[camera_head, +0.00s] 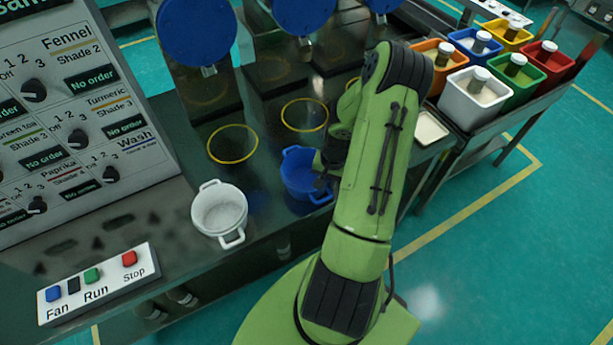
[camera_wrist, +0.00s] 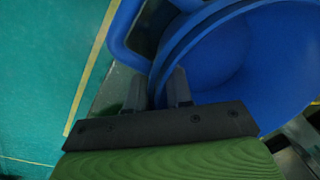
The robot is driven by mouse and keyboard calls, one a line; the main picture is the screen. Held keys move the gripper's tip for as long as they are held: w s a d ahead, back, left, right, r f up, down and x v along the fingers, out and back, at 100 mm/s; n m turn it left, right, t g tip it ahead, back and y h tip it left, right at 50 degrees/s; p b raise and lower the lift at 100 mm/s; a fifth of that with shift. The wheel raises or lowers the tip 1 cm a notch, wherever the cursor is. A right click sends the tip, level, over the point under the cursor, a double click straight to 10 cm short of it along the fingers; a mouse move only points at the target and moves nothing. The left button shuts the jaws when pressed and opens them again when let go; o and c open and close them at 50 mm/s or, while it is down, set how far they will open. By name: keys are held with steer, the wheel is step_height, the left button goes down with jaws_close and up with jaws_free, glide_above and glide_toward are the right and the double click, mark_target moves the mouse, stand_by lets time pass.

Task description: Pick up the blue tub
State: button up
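The blue tub (camera_head: 298,172) stands on the dark metal counter, partly hidden by my green arm. It also shows large in the wrist view (camera_wrist: 250,60), with a blue loop handle (camera_wrist: 118,42) at its upper left. My gripper (camera_head: 322,166) is at the tub's right side in the head view. In the wrist view its two fingers (camera_wrist: 159,90) stand apart. The tub's rim passes between them, with the right finger over the inside and the left finger outside. I cannot tell if either finger touches the wall.
A white two-handled tub (camera_head: 219,211) stands left of the blue tub. Yellow rings (camera_head: 232,144) mark the counter behind, under blue round hoppers (camera_head: 197,32). A button box (camera_head: 98,285) is at front left. Colored bins (camera_head: 475,100) stand at the right.

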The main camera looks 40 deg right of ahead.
jaws_close()
steer(key=shift+r, duration=0.1)
